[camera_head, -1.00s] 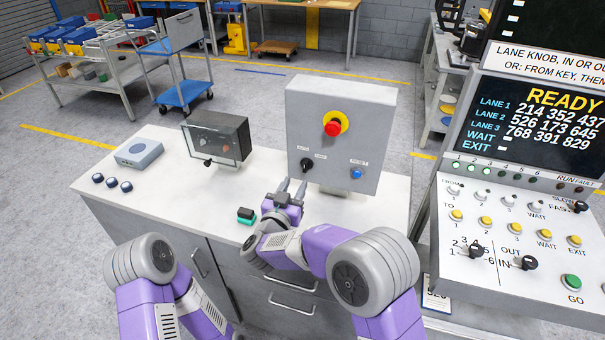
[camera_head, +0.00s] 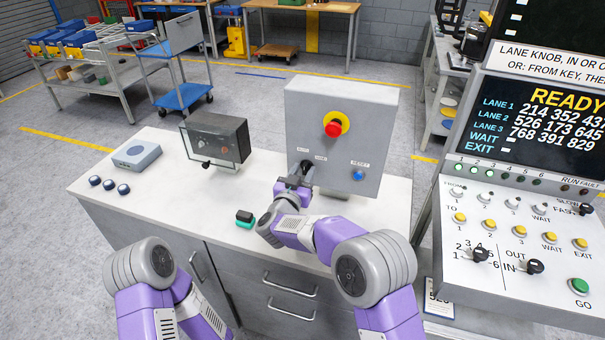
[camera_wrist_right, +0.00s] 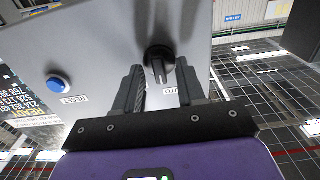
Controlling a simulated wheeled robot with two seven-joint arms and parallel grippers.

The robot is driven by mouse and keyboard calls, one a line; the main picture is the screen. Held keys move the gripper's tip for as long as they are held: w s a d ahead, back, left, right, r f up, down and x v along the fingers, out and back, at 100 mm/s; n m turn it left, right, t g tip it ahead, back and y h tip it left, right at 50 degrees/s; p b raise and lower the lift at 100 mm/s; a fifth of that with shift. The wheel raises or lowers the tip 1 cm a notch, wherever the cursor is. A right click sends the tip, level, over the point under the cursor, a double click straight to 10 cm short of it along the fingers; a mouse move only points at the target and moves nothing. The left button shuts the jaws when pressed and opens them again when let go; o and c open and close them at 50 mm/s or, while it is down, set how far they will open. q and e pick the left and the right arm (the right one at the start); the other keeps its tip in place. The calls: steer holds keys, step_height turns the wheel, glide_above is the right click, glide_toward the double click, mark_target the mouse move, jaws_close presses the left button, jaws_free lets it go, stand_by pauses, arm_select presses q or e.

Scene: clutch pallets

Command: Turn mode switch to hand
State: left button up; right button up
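The mode switch is a black knob (camera_head: 306,166) low on the front of a grey control box (camera_head: 365,108), with AUTO and HAND labels above it. My right gripper (camera_head: 299,173) is at the knob and partly covers it. In the right wrist view, which is upside down, the knob (camera_wrist_right: 158,62) lies between and just beyond the two open fingertips (camera_wrist_right: 160,75). A gap shows between the fingers, and I cannot tell whether either finger touches the knob. Its exact setting is hard to read. My left gripper is out of view; only my left arm shows.
A red emergency button (camera_head: 333,130) on yellow and a blue RESET button (camera_head: 358,175) share the box. A dark meter box (camera_head: 215,140), a grey-blue box (camera_head: 137,155) and a small green-black object (camera_head: 245,218) are on the white bench (camera_head: 180,205). A large console (camera_head: 515,225) stands right.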

jaws_close()
steer(key=m+b, duration=0.2)
steer(key=shift+f+m, duration=0.15)
steer(key=shift+m, duration=0.15)
steer(key=m+b, duration=0.3)
steer(key=shift+d+f+m, duration=0.1)
steer(key=shift+m, duration=0.2)
steer(key=m+b, duration=0.2)
steer(key=m, duration=0.1)
steer(key=shift+b, duration=0.4)
steer(key=shift+s+m+b, duration=0.1)
steer(key=shift+m+b, duration=0.8)
steer(key=shift+m, duration=0.5)
